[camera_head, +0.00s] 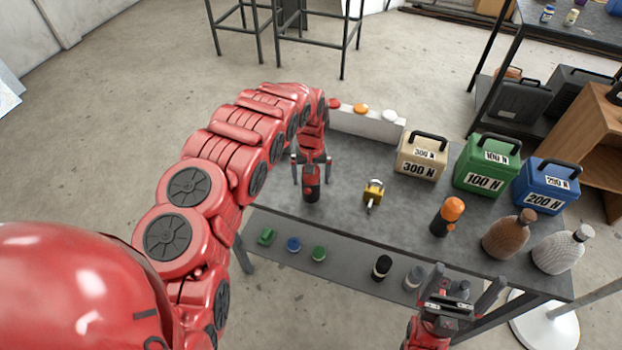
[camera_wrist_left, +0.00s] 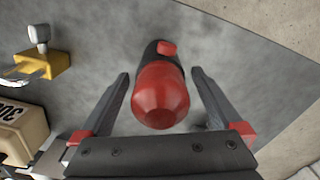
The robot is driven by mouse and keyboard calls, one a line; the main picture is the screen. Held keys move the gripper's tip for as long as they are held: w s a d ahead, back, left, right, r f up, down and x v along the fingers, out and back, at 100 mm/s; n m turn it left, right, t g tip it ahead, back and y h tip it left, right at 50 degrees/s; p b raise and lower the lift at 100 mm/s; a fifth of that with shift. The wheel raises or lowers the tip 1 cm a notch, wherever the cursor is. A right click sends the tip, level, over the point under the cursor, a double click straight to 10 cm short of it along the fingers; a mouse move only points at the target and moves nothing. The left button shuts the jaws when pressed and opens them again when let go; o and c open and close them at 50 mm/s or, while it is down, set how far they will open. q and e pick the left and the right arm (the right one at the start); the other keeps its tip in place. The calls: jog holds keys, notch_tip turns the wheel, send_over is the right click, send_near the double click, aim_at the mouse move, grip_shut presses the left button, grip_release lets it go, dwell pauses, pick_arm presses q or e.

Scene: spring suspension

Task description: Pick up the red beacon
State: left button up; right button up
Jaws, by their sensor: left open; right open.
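The red beacon (camera_head: 311,188) stands upright on the grey table near its left end, with a red top and a dark body. It also shows in the left wrist view (camera_wrist_left: 160,95), seen from above, between the fingers. My left gripper (camera_head: 311,170) is open above and around the beacon's top, one finger on each side; in the left wrist view (camera_wrist_left: 160,85) gaps show between fingers and beacon. My right gripper (camera_head: 462,285) is open and empty by the table's front edge at the lower right. An orange beacon (camera_head: 447,216) stands further right on the table.
A yellow padlock-like piece (camera_head: 373,192) lies right of the red beacon. Tan (camera_head: 421,158), green (camera_head: 487,165) and blue (camera_head: 546,187) weight boxes line the back right. A lower shelf (camera_head: 340,268) holds several small items.

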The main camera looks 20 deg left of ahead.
pick_arm(q)
jog(key=shift+f, duration=0.85)
jog(key=c, duration=1.5)
